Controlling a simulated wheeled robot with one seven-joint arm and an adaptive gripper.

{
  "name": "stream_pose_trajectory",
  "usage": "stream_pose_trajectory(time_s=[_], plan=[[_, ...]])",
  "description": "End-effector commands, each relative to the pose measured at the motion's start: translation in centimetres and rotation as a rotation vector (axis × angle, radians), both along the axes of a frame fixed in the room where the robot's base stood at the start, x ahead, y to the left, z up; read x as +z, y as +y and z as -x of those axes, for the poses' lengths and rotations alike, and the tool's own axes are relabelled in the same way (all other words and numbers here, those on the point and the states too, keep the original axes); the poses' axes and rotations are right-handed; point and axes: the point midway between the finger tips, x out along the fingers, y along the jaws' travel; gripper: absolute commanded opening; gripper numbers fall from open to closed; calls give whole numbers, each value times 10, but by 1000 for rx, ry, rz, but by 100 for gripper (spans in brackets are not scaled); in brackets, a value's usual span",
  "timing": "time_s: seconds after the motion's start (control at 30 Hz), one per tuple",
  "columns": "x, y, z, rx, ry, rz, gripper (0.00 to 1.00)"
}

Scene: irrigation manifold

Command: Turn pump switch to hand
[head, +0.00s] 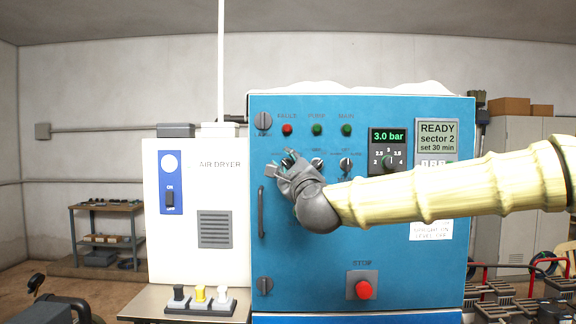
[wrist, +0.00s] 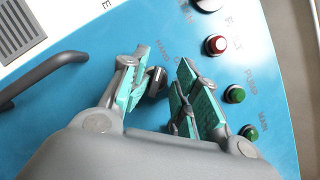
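A dark selector knob (wrist: 157,82) on the blue cabinet shows in the wrist view between the fingers of my gripper (wrist: 164,66), close to the left finger. Lettering that seems to read HAND stands by it on the panel. The fingers, with teal pads, are spread with a gap beside the knob.
Two more selectors (head: 317,164) and (head: 346,165) sit right of my gripper. Above are a red fault lamp (head: 287,129) and green lamps (head: 317,129). A cabinet handle (head: 261,212) is below left. A red stop button (head: 363,290) is low on the panel.

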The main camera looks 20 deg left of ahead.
Motion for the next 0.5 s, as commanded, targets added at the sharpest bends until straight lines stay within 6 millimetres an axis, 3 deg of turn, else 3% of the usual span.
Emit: stream_pose_trajectory(time_s=[0.27,0.5], plan=[[-6,-10,16,2,2,2,30],[-18,-33,51,2,2,2,30]])
